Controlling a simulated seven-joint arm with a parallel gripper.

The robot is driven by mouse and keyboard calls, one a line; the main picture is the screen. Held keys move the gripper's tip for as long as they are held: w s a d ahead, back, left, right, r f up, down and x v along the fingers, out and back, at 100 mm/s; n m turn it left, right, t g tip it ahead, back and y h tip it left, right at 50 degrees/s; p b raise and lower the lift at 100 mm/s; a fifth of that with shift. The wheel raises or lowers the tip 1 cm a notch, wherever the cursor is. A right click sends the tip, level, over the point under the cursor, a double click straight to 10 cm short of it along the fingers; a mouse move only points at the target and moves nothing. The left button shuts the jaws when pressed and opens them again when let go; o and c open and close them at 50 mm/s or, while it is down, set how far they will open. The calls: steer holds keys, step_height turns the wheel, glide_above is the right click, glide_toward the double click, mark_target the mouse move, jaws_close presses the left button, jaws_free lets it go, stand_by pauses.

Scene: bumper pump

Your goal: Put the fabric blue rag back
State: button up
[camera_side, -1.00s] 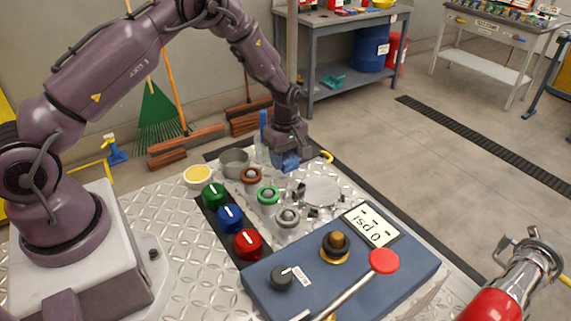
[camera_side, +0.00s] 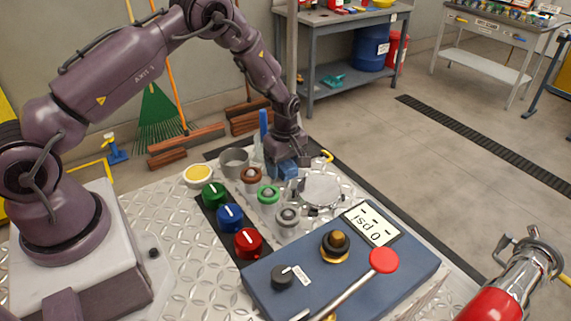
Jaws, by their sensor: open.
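A small blue piece (camera_side: 288,170), which looks like the fabric rag, is low on the far part of the metal-plate worktop, behind the round grey disc. My gripper (camera_side: 287,162) is open right above and around it, pointing down. The fingers partly hide the blue piece, and I cannot tell whether they touch it. An upright blue item (camera_side: 263,125) stands just left of my gripper, partly hidden.
A grey cup (camera_side: 234,161), a yellow-topped round dish (camera_side: 198,175) and several coloured knobs (camera_side: 230,217) stand left of my gripper. A blue gauge box (camera_side: 340,268) with a red-knobbed lever (camera_side: 384,260) fills the front. A red cylinder (camera_side: 492,306) is at lower right.

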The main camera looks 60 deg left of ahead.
step_height(320, 180, up, 12)
steer(key=r, duration=0.1)
step_height(320, 180, up, 11)
steer(key=m+t, duration=0.2)
steer(key=m, duration=0.2)
glide_above(285, 164)
steer(key=s+d, duration=0.3)
steer(key=s, duration=0.1)
steer(key=s+d+r+m+t, duration=0.1)
steer(key=s+d+r+m, duration=0.2)
steer(key=s, duration=0.8)
steer(key=s+d+r+m+t, duration=0.2)
steer(key=s+d+r+m, duration=0.1)
steer(key=s+r+m, duration=0.4)
steer(key=s+m, duration=0.3)
steer(key=m, duration=0.1)
steer(key=shift+s+r+t, duration=0.2)
steer(key=shift+s+t, duration=0.1)
steer(key=shift+s, duration=0.05)
